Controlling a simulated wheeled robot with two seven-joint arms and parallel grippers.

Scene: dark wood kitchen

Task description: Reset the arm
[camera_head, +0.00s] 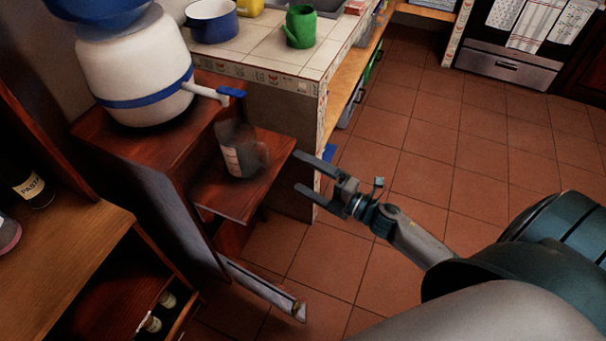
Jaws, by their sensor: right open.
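My right gripper (306,173) is open and empty. It is in the middle of the view, with its fingers pointing left, past the right edge of a small wooden shelf (222,200). My right arm reaches in from the lower right. A clear measuring jug (240,156) stands upright on the shelf, left of the fingertips and apart from them. My left gripper is not in view.
A white and blue water dispenser (135,70) stands above the shelf, its tap over the jug. A tiled counter (262,45) holds a blue pot (211,22) and a green watering can (300,27). Open tiled floor (420,150) lies to the right.

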